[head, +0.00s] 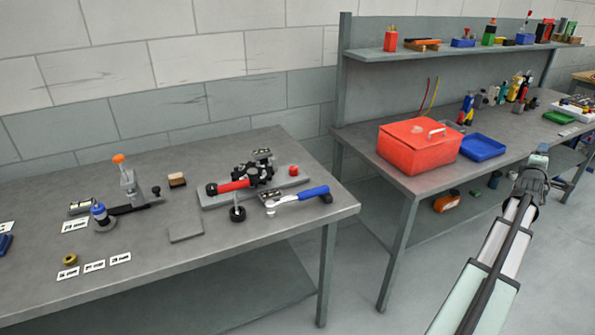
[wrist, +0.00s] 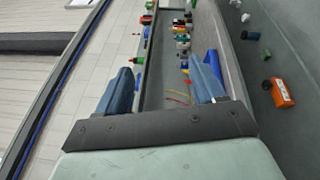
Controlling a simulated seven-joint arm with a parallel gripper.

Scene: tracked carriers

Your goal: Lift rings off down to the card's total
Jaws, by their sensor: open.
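A short blue-topped post (head: 98,210) with a round grey base stands on the left bench; I cannot make out separate rings on it. A small brass ring (head: 70,260) lies on the bench in front of it. Three small white cards lie in a row near the front edge, one of them the middle card (head: 94,266); their print is too small to read. Another white card (head: 75,226) lies left of the post. My gripper (head: 540,155) is far to the right, raised near the right bench. In the wrist view its blue fingers (wrist: 165,88) are apart, with nothing between them.
Beside the post stands an orange-tipped clamp-like device (head: 130,185). A grey plate (head: 186,231), a black and red tracked carrier (head: 245,175) and a blue-handled tool (head: 298,195) lie farther right. The right bench (head: 400,180) holds a red box (head: 418,150) and blue tray (head: 482,147).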

